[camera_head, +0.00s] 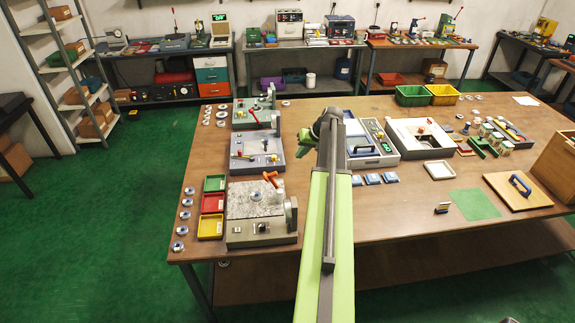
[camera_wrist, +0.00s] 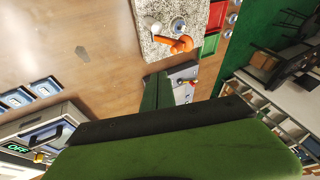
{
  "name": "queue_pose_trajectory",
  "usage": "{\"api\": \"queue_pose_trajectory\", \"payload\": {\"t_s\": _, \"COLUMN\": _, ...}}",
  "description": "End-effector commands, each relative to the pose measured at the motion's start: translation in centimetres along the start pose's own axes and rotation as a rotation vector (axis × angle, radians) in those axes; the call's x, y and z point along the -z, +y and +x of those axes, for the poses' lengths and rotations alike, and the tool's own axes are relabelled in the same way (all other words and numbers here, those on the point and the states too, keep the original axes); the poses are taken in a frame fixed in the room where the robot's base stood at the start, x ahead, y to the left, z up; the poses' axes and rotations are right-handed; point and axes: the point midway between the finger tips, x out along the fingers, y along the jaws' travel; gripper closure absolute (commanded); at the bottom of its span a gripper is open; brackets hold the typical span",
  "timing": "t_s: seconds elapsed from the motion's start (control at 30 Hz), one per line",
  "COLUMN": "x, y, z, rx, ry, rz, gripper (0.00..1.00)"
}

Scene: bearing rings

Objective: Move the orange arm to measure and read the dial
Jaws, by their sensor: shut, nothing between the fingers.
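The orange arm (camera_head: 272,177) is at the back of the station with the speckled stone plate (camera_head: 252,200). In the wrist view the orange arm (camera_wrist: 176,43) lies at the plate's edge, beside a small metal ring (camera_wrist: 178,25). A grey post (camera_head: 291,213) stands at the station's right side. I cannot make out a dial face or reading there. My gripper (camera_wrist: 168,88) is shut and empty, above the table and apart from the orange arm.
Green, red and yellow trays (camera_head: 211,202) stand left of the station, with loose rings (camera_head: 183,230) along the table edge. Grey stations (camera_head: 257,150) stand behind. A box with a green display (camera_head: 371,145) and several blue-topped blocks (camera_head: 374,179) are to the right. Bare wood lies between.

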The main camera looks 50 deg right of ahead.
Motion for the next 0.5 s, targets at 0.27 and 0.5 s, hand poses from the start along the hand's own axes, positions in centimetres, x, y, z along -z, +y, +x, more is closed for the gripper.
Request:
{"api": "queue_pose_trajectory", "payload": {"t_s": 0.27, "x": -0.3, "y": 0.3, "z": 6.0, "rx": 0.0, "ry": -0.001, "rz": -0.002, "gripper": 1.0}}
{"api": "queue_pose_trajectory", "payload": {"t_s": 0.5, "x": -0.3, "y": 0.2, "z": 11.0, "rx": 0.001, "ry": -0.002, "rz": -0.002, "gripper": 1.0}}
